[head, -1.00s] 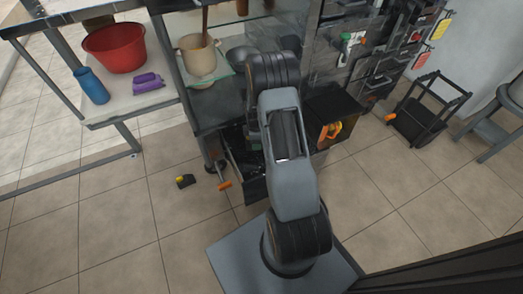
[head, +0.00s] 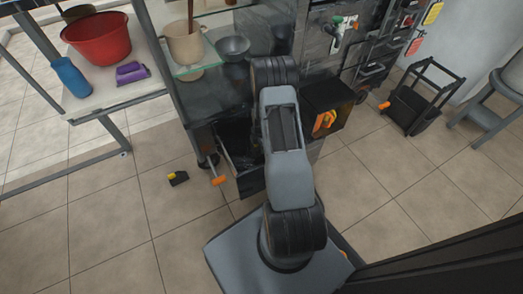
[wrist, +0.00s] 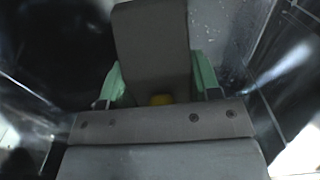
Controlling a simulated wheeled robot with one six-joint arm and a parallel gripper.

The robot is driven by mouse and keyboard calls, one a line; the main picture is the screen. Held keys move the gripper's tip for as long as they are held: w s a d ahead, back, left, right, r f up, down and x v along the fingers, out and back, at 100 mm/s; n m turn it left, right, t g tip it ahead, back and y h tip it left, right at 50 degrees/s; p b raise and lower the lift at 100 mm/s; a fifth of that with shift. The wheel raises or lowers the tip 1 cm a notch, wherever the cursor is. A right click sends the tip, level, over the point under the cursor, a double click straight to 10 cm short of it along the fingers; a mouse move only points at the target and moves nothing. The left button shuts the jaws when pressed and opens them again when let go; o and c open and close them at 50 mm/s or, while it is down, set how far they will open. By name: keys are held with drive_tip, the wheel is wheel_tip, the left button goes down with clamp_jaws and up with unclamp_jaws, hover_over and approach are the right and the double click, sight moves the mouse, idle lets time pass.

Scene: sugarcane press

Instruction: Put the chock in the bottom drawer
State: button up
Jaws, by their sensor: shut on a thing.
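My gripper shows only in the wrist view (wrist: 158,85), where its green fingers stand either side of a grey slab-like thing with a yellow patch, which looks like the chock (wrist: 152,40). The fingers are shut on it. Dark, shiny walls surround them, so it seems to be inside or just over the drawer. In the head view my arm hides the gripper and the held thing. The bottom drawer (head: 250,181) is pulled open at the foot of the shelf unit, just left of my arm, its inside dark.
A dark open box (head: 345,98) with orange things stands right of my arm. A black cart (head: 415,105) is farther right. Floor tiles at left are clear.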

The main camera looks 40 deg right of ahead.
drive_tip(key=shift+f+b, duration=0.5)
drive_tip(key=shift+f, duration=0.9)
drive_tip(key=shift+f, duration=0.15)
drive_tip(key=o, duration=1.1)
wheel_tip(320, 180, up, 12)
drive_tip(key=p, duration=0.5)
drive_tip(key=shift+f, duration=0.2)
drive_tip(key=s+a+r+m+t, duration=0.1)
drive_tip(key=s+a+r+m, duration=0.1)
drive_tip(key=a+r+m, duration=0.45)
drive_tip(key=s+a+r+m, duration=0.15)
drive_tip(key=a+r, duration=0.25)
drive_tip(key=r, duration=0.6)
drive_tip(key=s+a+r+m+t, duration=0.1)
drive_tip(key=s+a+r+m, duration=0.2)
drive_tip(key=a+r, duration=0.35)
drive_tip(key=s+a+r+m, duration=0.3)
drive_tip(key=s+r+m, duration=0.2)
drive_tip(key=s, duration=0.3)
drive_tip(key=shift+r+t, duration=0.15)
drive_tip(key=shift+t, duration=0.15)
drive_tip(key=shift+a, duration=0.1)
